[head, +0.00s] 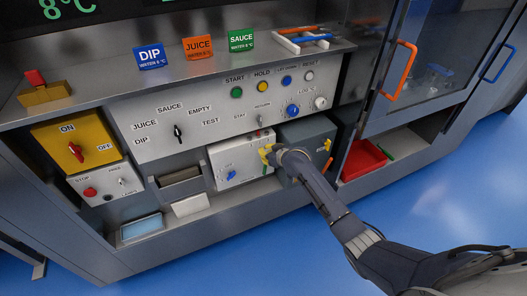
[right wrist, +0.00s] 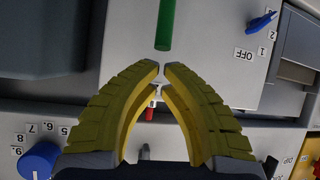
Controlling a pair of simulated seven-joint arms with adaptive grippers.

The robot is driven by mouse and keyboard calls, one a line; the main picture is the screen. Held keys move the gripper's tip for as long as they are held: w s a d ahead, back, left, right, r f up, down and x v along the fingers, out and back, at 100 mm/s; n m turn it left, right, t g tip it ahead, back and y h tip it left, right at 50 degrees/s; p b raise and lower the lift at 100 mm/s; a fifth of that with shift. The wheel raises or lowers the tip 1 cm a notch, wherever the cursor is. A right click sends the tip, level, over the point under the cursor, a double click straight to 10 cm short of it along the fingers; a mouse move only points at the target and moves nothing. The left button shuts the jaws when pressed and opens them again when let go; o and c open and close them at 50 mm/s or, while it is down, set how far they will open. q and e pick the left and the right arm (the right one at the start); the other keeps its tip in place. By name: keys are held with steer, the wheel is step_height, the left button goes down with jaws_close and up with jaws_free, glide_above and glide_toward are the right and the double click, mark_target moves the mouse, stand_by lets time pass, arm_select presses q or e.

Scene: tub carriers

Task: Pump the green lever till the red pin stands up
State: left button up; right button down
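The green lever (right wrist: 165,24) shows in the right wrist view as a straight green bar against a pale grey panel, its end just beyond my fingertips. My right gripper (right wrist: 161,70) has yellow ribbed fingers with the tips nearly together and nothing seen between them. My left gripper is not in view.
The white box has a blue knob (head: 231,175) and an OFF mark. A dark grey box (head: 307,138) stands close on its right. Above is a panel (head: 215,112) with several knobs and buttons. A red tray (head: 364,159) lies further right.

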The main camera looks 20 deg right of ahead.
steer(key=shift+x, duration=1.1)
steer(key=shift+d, duration=0.1)
